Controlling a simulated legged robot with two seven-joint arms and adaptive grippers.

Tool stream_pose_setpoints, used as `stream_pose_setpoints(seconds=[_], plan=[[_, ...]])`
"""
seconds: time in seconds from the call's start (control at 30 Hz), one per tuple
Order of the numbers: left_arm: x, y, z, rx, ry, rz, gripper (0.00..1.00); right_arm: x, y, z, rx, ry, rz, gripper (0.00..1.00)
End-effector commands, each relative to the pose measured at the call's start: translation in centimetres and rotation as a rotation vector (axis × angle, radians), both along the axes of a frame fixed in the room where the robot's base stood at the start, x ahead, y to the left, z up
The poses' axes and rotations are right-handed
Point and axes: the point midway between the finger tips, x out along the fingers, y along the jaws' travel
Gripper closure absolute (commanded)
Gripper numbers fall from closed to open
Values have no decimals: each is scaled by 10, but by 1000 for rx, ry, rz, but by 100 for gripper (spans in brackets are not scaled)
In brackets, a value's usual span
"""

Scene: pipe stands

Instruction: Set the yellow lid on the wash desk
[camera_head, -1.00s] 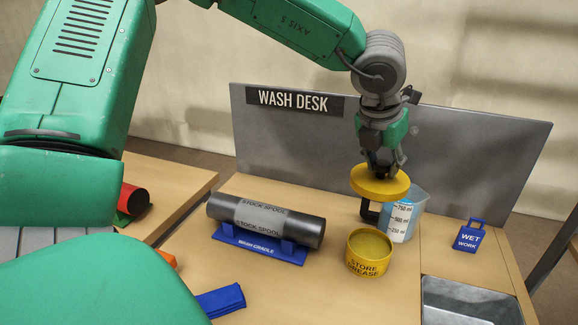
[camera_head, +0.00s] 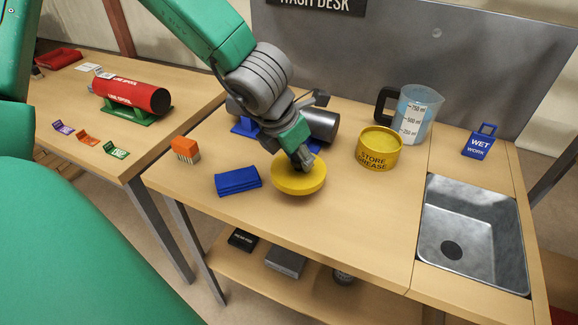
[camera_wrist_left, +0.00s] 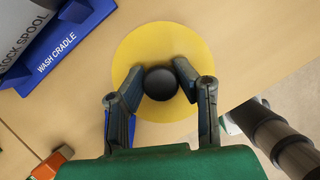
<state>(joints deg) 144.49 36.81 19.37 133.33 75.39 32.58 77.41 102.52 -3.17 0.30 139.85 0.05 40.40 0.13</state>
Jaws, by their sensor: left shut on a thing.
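The yellow lid (camera_head: 299,181) is a round disc at the near side of the wash desk (camera_head: 345,225), just right of a folded blue cloth. My left gripper (camera_head: 303,161) is above it, shut on the lid's black knob. In the left wrist view the fingers (camera_wrist_left: 157,80) close on the knob (camera_wrist_left: 160,83) over the yellow disc (camera_wrist_left: 185,45). The lid looks level and low over the desk top; I cannot tell whether it touches. The open yellow grease tub (camera_head: 379,149) stands to the right. My right gripper is not in view.
The blue cloth (camera_head: 238,181) and an orange brush (camera_head: 185,149) lie left of the lid. The dark spool (camera_head: 322,125) is behind the gripper. A jug (camera_head: 417,112), a blue sign (camera_head: 480,142) and a sink (camera_head: 472,235) are to the right. The desk front is clear.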

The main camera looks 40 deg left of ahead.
Motion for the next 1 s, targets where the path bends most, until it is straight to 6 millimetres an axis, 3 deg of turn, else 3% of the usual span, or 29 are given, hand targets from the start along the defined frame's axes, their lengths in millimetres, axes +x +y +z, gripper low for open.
stream_pose_setpoints(seconds=[0.4,0.73,0.77,0.8,1.0], plan=[[-1,-2,-49,2,1,0,100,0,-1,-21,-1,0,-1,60],[-1,1,-51,-1,-2,1,100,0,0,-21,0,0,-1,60],[-1,0,-52,0,-1,0,71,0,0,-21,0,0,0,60],[0,-1,-51,1,-1,0,57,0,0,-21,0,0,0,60],[0,-4,-50,6,-1,-2,54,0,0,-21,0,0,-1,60]])
